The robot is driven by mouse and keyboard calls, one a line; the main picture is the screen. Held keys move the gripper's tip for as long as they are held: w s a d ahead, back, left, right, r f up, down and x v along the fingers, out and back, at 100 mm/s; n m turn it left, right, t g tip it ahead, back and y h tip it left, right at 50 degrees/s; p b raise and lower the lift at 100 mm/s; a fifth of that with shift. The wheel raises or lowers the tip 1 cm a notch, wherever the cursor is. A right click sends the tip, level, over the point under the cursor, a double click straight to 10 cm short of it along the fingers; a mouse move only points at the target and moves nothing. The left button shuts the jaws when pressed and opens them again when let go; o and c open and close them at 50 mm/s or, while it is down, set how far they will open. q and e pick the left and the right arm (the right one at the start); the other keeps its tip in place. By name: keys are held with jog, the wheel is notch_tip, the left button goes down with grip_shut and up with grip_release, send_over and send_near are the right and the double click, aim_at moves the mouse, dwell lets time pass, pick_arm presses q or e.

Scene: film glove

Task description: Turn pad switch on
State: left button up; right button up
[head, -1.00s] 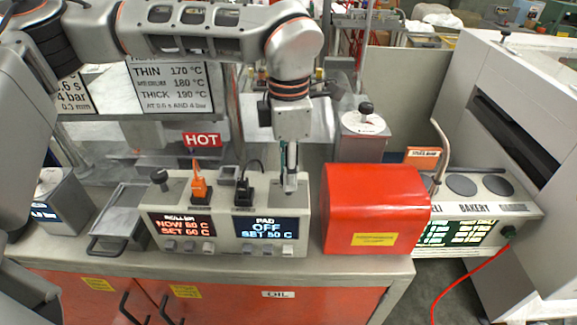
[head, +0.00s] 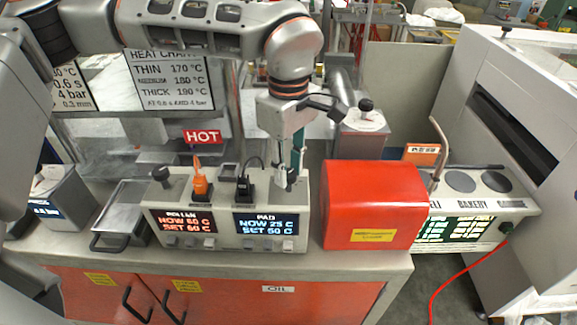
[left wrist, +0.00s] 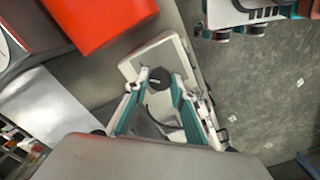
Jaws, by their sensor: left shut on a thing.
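The control box (head: 228,220) stands on the bench with two lit displays. Its right display (head: 266,224) is headed PAD and shows a NOW reading of 25 C above a SET line. My left gripper (head: 287,180) points down at the right end of the box top, above the PAD display. In the left wrist view its teal fingers (left wrist: 157,86) are shut on a dark round knob, the pad switch (left wrist: 160,77). In the head view the fingers hide this knob. My right gripper is not in view.
A similar dark knob (head: 161,174) sits at the box's left end. An orange plug (head: 200,186) and a black plug (head: 244,188) stand between. A red cover (head: 374,205) is close on the right, a metal tray (head: 122,207) on the left.

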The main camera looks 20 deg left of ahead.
aim_at(289, 173)
pick_arm(q)
jog(key=shift+r+m, duration=0.1)
jog(key=shift+m, duration=0.4)
jog(key=shift+w, duration=0.1)
jog(key=o, duration=1.1)
notch_tip(289, 173, up, 12)
dwell(0.4)
